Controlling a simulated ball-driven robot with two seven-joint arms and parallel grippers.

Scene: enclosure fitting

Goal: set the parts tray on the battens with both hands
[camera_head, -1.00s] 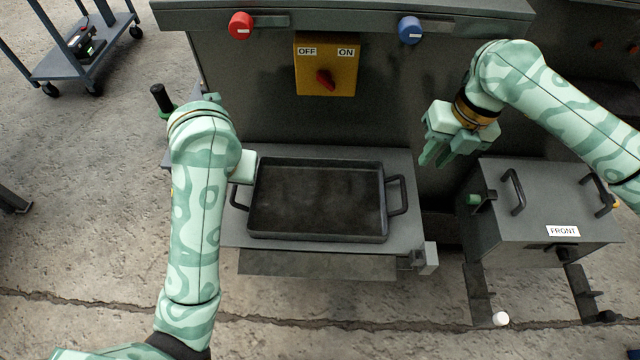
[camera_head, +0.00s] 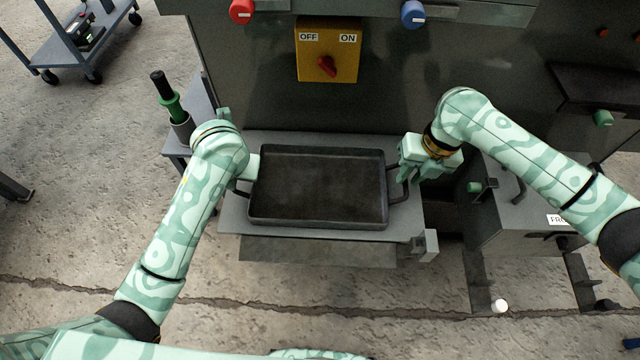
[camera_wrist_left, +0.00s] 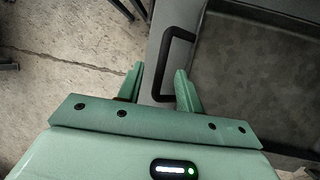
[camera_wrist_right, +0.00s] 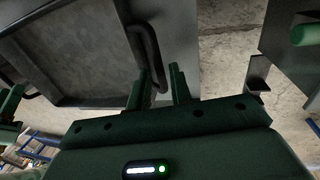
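The parts tray (camera_head: 318,224) is a dark, shallow rectangular pan with a bar handle at each end. It rests level on a grey shelf (camera_head: 400,229). My left gripper (camera_wrist_left: 160,82) is open at the left handle (camera_wrist_left: 167,60), whose bar shows between the fingers; the forearm partly covers it in the head view. My right gripper (camera_head: 410,176) is at the right handle (camera_head: 399,190). In the right wrist view its fingers (camera_wrist_right: 158,84) are apart, with the handle bar (camera_wrist_right: 148,55) at them; I cannot tell whether they touch it. I cannot identify the battens with certainty.
A grey box marked FRONT (camera_head: 508,222) stands right of the shelf, with dark strips (camera_head: 478,283) jutting out below. The machine panel with a yellow switch plate (camera_head: 345,65) rises behind the tray. A green-and-black tool (camera_head: 168,95) stands at left.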

